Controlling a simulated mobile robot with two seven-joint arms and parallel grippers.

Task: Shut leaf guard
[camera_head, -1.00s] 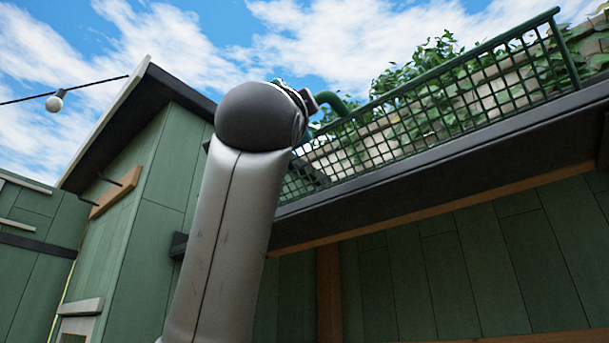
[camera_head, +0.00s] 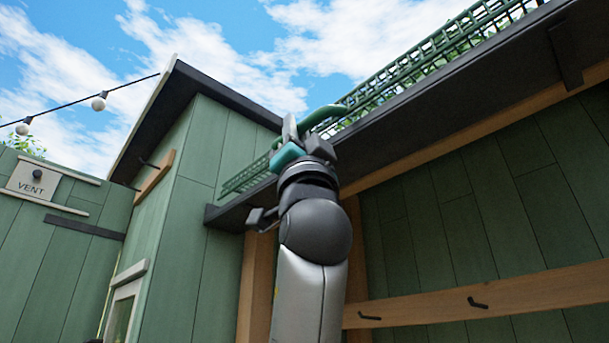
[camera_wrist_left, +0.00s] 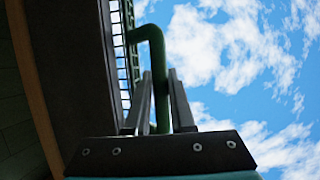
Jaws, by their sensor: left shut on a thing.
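The leaf guard (camera_head: 440,55) is a green wire-mesh panel running along the dark roof edge (camera_head: 440,115) in the head view. It looks low and strongly foreshortened, close above that edge; whether it lies fully flat I cannot tell. Its bent green tube handle (camera_head: 326,113) sticks out near the left part. My left gripper (camera_head: 300,130) is shut on this handle, reaching up from below. In the left wrist view the handle (camera_wrist_left: 153,40) passes between the two grey fingers (camera_wrist_left: 161,85), with a strip of mesh (camera_wrist_left: 125,50) to its left. My right gripper is not in view.
The green plank wall (camera_head: 470,210) stands below the roof edge, with a wooden rail (camera_head: 490,300) carrying hooks. A green side wall (camera_head: 190,190) is at left, with a VENT sign (camera_head: 45,185) farther left. Light bulbs (camera_head: 98,103) hang on a cord. Open sky is above.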

